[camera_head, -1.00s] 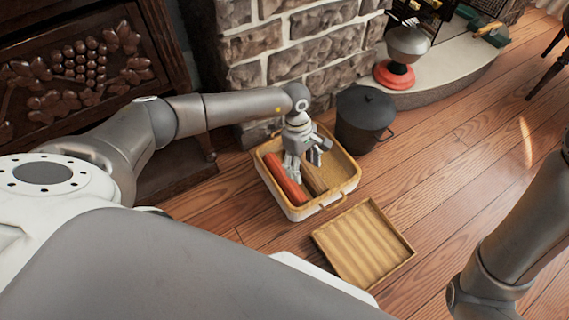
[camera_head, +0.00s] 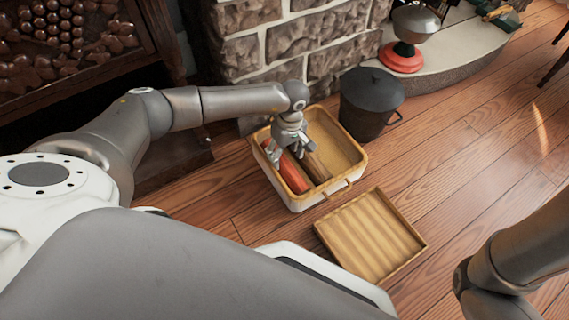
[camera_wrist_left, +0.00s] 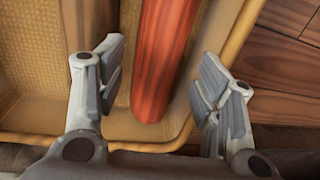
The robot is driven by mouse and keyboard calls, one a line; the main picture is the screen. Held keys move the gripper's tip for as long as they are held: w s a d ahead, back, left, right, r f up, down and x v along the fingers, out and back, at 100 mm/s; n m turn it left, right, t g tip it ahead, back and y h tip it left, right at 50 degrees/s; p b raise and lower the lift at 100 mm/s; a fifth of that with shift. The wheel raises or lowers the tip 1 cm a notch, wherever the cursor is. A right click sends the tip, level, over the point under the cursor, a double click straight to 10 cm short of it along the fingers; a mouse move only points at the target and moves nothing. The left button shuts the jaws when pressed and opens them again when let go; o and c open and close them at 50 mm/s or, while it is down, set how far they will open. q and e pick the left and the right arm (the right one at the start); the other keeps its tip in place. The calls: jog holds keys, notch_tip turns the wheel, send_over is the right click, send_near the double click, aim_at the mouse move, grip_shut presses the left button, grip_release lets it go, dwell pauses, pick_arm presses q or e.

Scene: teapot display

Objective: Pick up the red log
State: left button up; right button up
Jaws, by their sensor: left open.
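The red log (camera_head: 293,177) lies in a rectangular basket (camera_head: 346,188) on the floor, along its left side, beside a brown log (camera_head: 316,168). My left gripper (camera_head: 285,154) is at the far end of the red log, open, and hides part of it. In the left wrist view the red log (camera_wrist_left: 160,60) runs between the two spread fingers of the left gripper (camera_wrist_left: 155,92), and its near rounded end shows. A gap is visible between the log and each finger. My right gripper is out of view; only part of that arm shows.
A dark lidded bucket (camera_head: 371,100) stands just right of the basket. A flat wooden tray or lid (camera_head: 370,235) lies in front of it. The stone wall (camera_head: 290,45) is close behind. Wooden floor to the right is clear.

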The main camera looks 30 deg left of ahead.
aim_at(285, 161)
pick_arm(q)
jog(key=shift+s+a+f+b, duration=0.1)
jog(key=shift+s+f+b, duration=0.05)
jog(key=shift+f+b, duration=1.15)
jog(key=shift+s+f+b, duration=0.1)
jog(key=shift+f+b, duration=1.05)
jog(key=shift+f, duration=0.1)
jog(key=c, duration=0.9)
jog(key=shift+r, duration=0.1)
jog(key=shift+c, duration=0.4)
jog(key=shift+r, duration=0.1)
